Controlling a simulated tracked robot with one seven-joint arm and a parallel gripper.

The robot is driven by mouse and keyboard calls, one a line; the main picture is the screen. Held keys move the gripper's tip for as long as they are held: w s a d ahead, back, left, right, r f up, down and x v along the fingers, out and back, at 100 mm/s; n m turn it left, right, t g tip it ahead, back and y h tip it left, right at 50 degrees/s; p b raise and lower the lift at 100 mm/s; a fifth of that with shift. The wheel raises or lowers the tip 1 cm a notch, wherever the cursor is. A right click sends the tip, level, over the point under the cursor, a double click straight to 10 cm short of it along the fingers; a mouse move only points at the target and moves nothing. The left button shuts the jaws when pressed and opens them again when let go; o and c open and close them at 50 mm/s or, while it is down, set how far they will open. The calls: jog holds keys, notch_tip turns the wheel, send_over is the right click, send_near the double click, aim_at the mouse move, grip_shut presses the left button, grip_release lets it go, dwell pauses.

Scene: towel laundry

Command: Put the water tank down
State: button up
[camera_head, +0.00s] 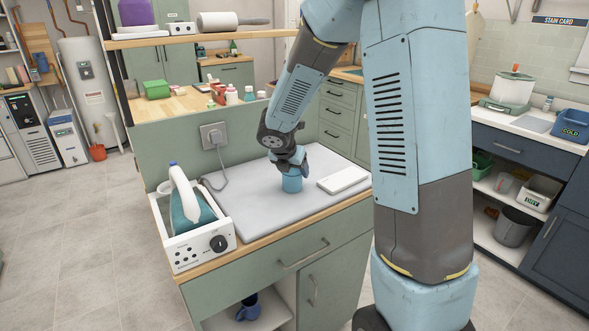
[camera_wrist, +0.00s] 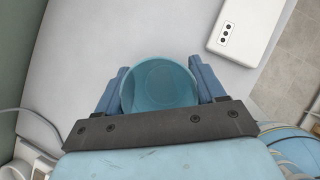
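The water tank (camera_head: 292,184) is a small blue see-through cup. It stands upright at or very near the grey ironing pad (camera_head: 262,208); whether its base touches is hard to tell. My gripper (camera_head: 290,166) reaches down over it from above. In the wrist view the tank (camera_wrist: 160,86) sits between both blue fingers, which press against its left and right sides, and I look down onto its round top. The gripper (camera_wrist: 158,68) looks shut on it. A white steam iron (camera_head: 183,190) rests on its white base (camera_head: 190,247) left of the pad.
A flat white device (camera_head: 343,179) lies on the pad right of the tank, also in the wrist view (camera_wrist: 247,28). A cord runs from a wall socket (camera_head: 214,135) behind the iron. The pad's front and left parts are clear. A blue mug (camera_head: 248,308) sits on the shelf below.

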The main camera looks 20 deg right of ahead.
jog(key=o, duration=0.5)
jog(key=shift+c, duration=0.2)
jog(key=v, duration=1.2)
jog(key=s+d+r+m+y, duration=0.1)
jog(key=s+d+r+m, duration=0.1)
jog(key=s+m, duration=0.7)
jog(key=s+d+r+m+y, duration=0.1)
jog(key=s+r+m, duration=0.3)
jog(key=s+m, duration=0.5)
jog(key=s+d+r+m+y, duration=0.2)
jog(key=s+d+r+m, duration=0.1)
jog(key=s+m, duration=0.6)
jog(key=shift+m, duration=0.7)
jog(key=shift+r, duration=0.15)
